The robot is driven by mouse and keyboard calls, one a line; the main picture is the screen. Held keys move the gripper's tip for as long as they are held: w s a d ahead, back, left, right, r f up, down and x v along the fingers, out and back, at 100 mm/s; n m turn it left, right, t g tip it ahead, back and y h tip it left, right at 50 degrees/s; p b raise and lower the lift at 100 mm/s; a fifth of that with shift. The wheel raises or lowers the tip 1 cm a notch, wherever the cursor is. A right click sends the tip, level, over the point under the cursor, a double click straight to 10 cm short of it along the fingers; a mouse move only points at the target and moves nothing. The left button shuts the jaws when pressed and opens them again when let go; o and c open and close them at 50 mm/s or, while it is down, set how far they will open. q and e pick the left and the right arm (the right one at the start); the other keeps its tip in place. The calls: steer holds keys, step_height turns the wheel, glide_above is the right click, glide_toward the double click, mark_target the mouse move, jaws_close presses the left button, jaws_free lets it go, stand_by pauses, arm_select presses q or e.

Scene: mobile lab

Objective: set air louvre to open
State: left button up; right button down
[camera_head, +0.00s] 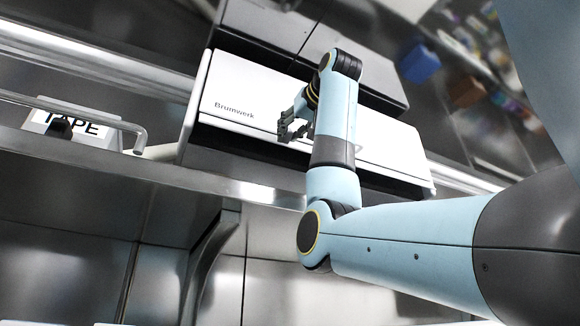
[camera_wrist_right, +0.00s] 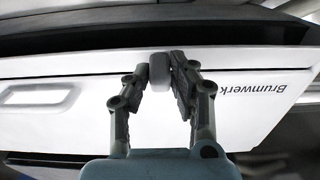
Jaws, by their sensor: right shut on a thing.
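The air unit (camera_head: 235,92) is a long white box marked Brunwerk, mounted tilted in the head view. Its white front also fills the right wrist view (camera_wrist_right: 60,120). A dark slot runs along its lower edge in the head view. My right gripper (camera_head: 292,128) is at the unit's front, right of the lettering. In the right wrist view my right gripper (camera_wrist_right: 165,75) is shut on a small grey tab (camera_wrist_right: 160,71) at the edge of the white front, beside a dark gap. The louvre's exact angle is hard to tell. My left gripper is not in view.
A metal shelf with a rail (camera_head: 140,138) and a box marked TAPE (camera_head: 84,128) is at the left. A blue bin (camera_head: 419,64) and blurred items lie at the upper right. My right arm covers part of the unit.

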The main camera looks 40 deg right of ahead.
steer(key=shift+s+r+g+p, duration=0.1)
steer(key=shift+r+g+p, duration=0.5)
steer(key=shift+p, duration=0.2)
steer(key=shift+r+g+y+p, duration=0.3)
steer(key=shift+r+g+y, duration=0.2)
steer(key=shift+g, duration=0.65)
steer(key=shift+r+g+y+p, duration=0.25)
steer(key=shift+r+g+y, duration=0.25)
steer(key=shift+g, duration=0.65)
steer(key=shift+r, duration=0.1)
steer(key=c, duration=1.2)
jaws_free()
steer(key=shift+o, duration=0.2)
steer(key=shift+f, duration=0.2)
